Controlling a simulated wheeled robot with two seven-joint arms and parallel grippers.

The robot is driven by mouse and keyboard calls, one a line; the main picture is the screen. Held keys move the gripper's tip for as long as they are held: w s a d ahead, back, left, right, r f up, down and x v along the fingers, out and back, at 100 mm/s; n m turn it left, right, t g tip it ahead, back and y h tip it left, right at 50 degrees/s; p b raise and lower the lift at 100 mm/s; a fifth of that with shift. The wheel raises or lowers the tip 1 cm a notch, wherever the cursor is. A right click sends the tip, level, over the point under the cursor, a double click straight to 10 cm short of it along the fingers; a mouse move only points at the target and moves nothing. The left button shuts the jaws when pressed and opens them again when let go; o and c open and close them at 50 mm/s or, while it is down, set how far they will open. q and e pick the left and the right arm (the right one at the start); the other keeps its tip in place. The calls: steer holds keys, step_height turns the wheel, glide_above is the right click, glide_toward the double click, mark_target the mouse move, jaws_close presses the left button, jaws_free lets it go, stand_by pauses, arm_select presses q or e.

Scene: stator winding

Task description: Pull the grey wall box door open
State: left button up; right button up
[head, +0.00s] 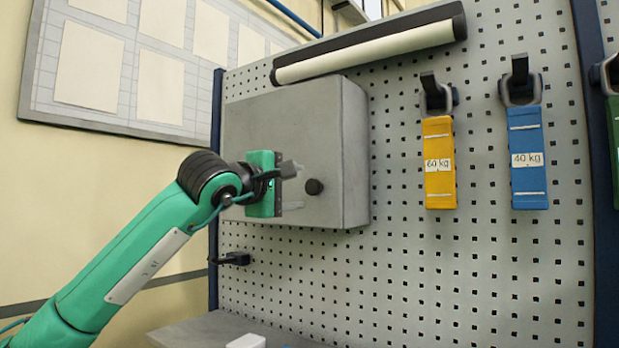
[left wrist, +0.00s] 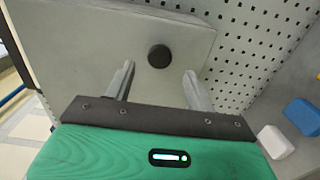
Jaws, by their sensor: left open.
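The grey wall box (head: 345,150) hangs on a perforated panel, and its door looks closed. A round black knob (head: 314,187) sits on the door's front. My left gripper (head: 293,187) is in front of the door, just left of the knob in the head view. In the left wrist view the box door (left wrist: 100,40) fills the upper left, and the knob (left wrist: 159,56) shows beyond and between the two fingertips of the open left gripper (left wrist: 160,75). The fingers look apart from the knob. My right gripper is not in view.
A yellow 60 kg strap (head: 438,185) and a blue 40 kg strap (head: 527,185) hang right of the box. A lamp bar (head: 370,50) is above it. A grey table (head: 190,330) with a white item (head: 246,341) is below.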

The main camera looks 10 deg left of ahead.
mark_target(311, 188)
arm_select(q)
steer(key=p+x, duration=0.1)
steer(key=x, duration=0.3)
steer(key=shift+w+r+p, duration=0.1)
steer(key=shift+w+p, duration=0.15)
steer(key=shift+p, duration=0.1)
steer(key=shift+w+d, duration=0.2)
steer(key=shift+w, duration=0.05)
steer(key=shift+w+d, duration=0.15)
steer(key=shift+w, duration=0.15)
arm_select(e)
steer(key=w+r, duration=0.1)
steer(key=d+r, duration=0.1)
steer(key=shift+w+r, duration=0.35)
arm_select(q)
steer(key=shift+c, duration=0.7)
steer(key=shift+s, duration=0.1)
jaws_close()
